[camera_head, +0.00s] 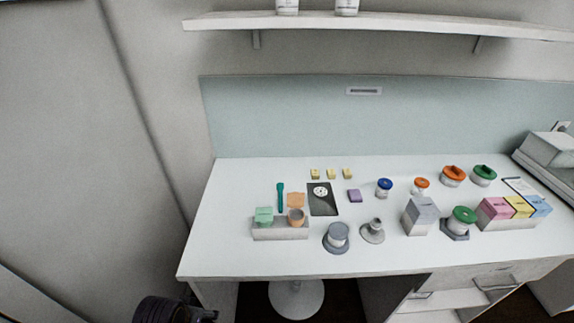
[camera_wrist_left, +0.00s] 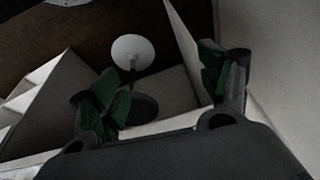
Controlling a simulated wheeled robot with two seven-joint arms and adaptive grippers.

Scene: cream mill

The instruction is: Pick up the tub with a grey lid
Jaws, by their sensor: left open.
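The tub with a grey lid (camera_head: 338,232) stands upright on a round grey base near the front edge of the white table (camera_head: 215,255), left of the middle, in the head view. My left gripper (camera_wrist_left: 160,88) is open and empty in the left wrist view, its dark green-padded fingers spread apart. The tub does not show in that view. In the head view a dark part of my left arm shows at the lower left, below and left of the table, far from the tub. My right gripper is in neither view.
Close right of the tub is a grey cone-shaped piece (camera_head: 373,231); left is a grey block (camera_head: 280,232) with cups. Farther right are a grey box (camera_head: 420,216) and a green-lidded tub (camera_head: 463,216). A shelf (camera_head: 400,27) hangs above. The table's left front corner is clear.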

